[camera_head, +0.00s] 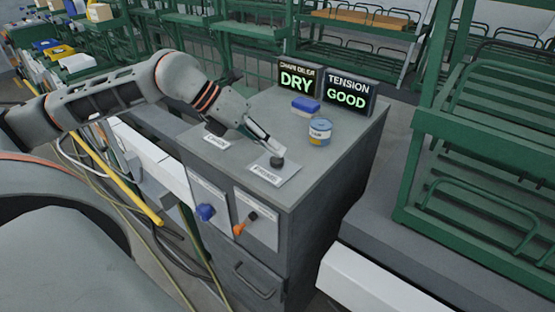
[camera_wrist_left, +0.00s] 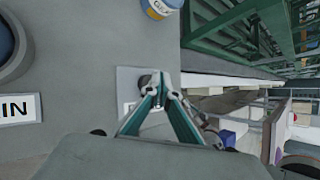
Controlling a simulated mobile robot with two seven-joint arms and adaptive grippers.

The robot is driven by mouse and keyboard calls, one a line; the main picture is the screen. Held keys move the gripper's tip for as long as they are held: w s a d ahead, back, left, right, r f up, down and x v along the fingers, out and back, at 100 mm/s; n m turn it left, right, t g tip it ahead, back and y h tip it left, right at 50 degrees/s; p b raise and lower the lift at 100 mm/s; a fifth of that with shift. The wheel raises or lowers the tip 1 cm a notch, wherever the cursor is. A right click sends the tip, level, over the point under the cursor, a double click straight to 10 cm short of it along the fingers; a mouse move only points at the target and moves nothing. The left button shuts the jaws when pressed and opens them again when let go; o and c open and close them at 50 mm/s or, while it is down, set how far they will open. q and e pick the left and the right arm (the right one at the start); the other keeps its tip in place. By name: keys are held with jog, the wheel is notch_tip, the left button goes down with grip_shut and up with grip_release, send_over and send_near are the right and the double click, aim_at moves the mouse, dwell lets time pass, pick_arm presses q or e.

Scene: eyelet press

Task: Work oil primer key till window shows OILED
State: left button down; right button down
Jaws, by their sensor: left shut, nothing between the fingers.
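The oiler window (camera_head: 296,78) at the back of the grey cabinet reads DRY in green. A small dark key (camera_head: 277,161) stands on a white label plate (camera_head: 272,176) on the cabinet top; the label seems to read PRIMER. My left gripper (camera_head: 270,147) is shut and empty, pointing down with its tips right at the key. In the left wrist view the closed fingertips (camera_wrist_left: 162,86) partly cover the dark key (camera_wrist_left: 146,84). I cannot tell whether they touch it. My right gripper is in neither view.
A TENSION window (camera_head: 346,95) reads GOOD. A blue knob (camera_head: 205,212) and an orange lever (camera_head: 245,223) are on the front. Green racks (camera_head: 480,150) stand at right.

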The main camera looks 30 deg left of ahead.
aim_at(274, 159)
pick_arm(q)
jog(key=shift+f+b, duration=0.4)
jog(key=shift+f, duration=0.2)
dwell(1.1)
jog(key=shift+r, duration=0.1)
jog(key=shift+r+p, duration=0.45)
jog(key=shift+r, duration=0.5)
jog(key=shift+r+p, duration=0.8)
jog(key=shift+r, duration=0.5)
jog(key=shift+r+p, duration=0.9)
jog(key=shift+r, duration=0.35)
jog(key=shift+f, duration=0.1)
